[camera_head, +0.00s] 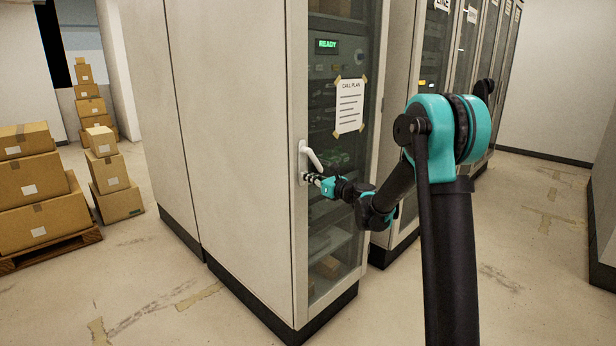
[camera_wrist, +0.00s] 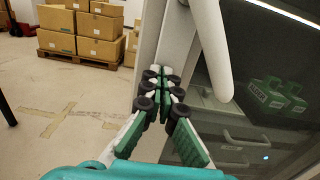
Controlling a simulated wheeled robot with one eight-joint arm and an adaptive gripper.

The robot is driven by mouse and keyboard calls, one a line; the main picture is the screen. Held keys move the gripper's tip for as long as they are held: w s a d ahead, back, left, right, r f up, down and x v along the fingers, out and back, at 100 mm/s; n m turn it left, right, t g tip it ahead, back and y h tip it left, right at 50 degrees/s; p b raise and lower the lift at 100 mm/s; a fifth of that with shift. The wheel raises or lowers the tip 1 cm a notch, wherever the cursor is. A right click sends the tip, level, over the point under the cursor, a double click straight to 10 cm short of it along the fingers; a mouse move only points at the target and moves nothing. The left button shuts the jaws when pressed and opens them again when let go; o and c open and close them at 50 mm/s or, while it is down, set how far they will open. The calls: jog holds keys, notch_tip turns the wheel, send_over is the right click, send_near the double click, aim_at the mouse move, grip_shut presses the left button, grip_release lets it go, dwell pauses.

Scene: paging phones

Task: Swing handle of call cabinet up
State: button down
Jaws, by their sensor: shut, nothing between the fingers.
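The call cabinet (camera_head: 238,150) is tall and pale, with a glass front door. Its white handle (camera_head: 314,158) is on the left edge of the door frame and slants down to the right from its mount. In the wrist view the handle (camera_wrist: 212,50) comes down from the top, its rounded free end pointing down. My gripper (camera_head: 313,179) is at the door edge, just under the handle. In the wrist view its green-padded fingers (camera_wrist: 161,74) are shut with nothing between them, left of the handle's free end.
A taped paper sheet (camera_head: 349,106) and a green READY display (camera_head: 326,43) are on the cabinet's front. More cabinets (camera_head: 441,50) stand to the right. Cardboard boxes on a pallet (camera_head: 47,247) are at the left. The floor in front is clear.

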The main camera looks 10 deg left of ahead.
jog(key=v, duration=0.8)
jog(key=shift+s+d, duration=0.25)
jog(key=s+d+f+n+g+h, duration=0.2)
jog(key=s+d+f+n+h, duration=0.2)
jog(key=s+d+f+n, duration=0.3)
jog(key=s+d+f+n+g+h, duration=0.2)
jog(key=s+d+f+n+h, duration=0.3)
jog(key=s, duration=1.3)
jog(key=s+d+f+n+g+h, duration=0.2)
jog(key=s+d+f+n+h, duration=0.3)
jog(key=s+d+f+n, duration=0.3)
jog(key=s+d+n, duration=0.4)
jog(key=n, duration=0.1)
jog(key=shift+s+d+f+n+g, duration=0.2)
jog(key=shift+d+f+n+g, duration=0.1)
jog(key=shift+f+g, duration=0.1)
jog(key=c, duration=2.3)
grip_release()
jog(key=shift+a, duration=0.1)
